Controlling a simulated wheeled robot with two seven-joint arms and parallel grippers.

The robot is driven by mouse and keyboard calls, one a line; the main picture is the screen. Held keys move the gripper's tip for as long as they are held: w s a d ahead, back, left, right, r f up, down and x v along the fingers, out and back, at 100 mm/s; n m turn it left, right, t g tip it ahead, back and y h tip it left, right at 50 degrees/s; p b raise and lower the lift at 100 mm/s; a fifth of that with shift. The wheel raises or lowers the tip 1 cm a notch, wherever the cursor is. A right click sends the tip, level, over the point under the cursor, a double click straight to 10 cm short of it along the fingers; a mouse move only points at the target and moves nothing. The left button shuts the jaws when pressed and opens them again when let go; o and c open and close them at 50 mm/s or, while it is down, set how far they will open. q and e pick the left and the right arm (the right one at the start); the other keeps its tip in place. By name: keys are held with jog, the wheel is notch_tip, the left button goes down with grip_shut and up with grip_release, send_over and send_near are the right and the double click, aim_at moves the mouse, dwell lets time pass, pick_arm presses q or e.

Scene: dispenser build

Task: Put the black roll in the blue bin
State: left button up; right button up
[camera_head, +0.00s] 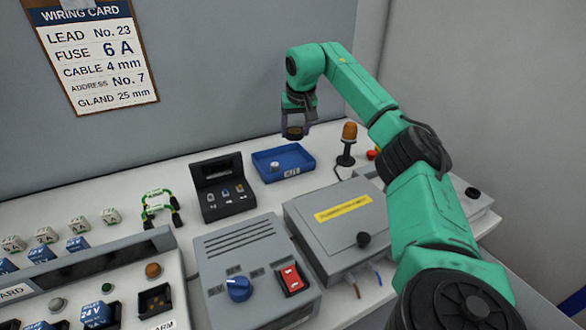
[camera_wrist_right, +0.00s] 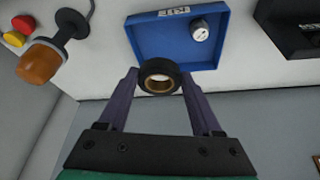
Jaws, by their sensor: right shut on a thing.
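The black roll (camera_head: 293,134) is a short black ring with a tan core. My right gripper (camera_head: 296,127) is shut on it and holds it in the air near the back wall. In the right wrist view the roll (camera_wrist_right: 160,67) sits between the two fingertips. The blue bin (camera_head: 296,160) is a shallow tray with a white label on its front, on the bench below the gripper. In the wrist view the roll overlaps the near edge of the bin (camera_wrist_right: 160,38). A small white cylinder (camera_head: 275,166) is in the bin. My left gripper is not in view.
An orange beacon lamp (camera_head: 348,133) stands right of the bin. An open black case (camera_head: 222,186) stands to its left, with a green-framed item (camera_head: 160,205) beyond. Grey boxes (camera_head: 255,268) fill the front. A wiring card (camera_head: 95,55) hangs on the back wall.

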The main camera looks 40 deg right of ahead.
notch_tip(320, 180, down, 11)
jog(key=shift+w+d+f, duration=0.1)
jog(key=o, duration=1.1)
jog(key=shift+c, duration=0.2)
jog(key=v, duration=1.2)
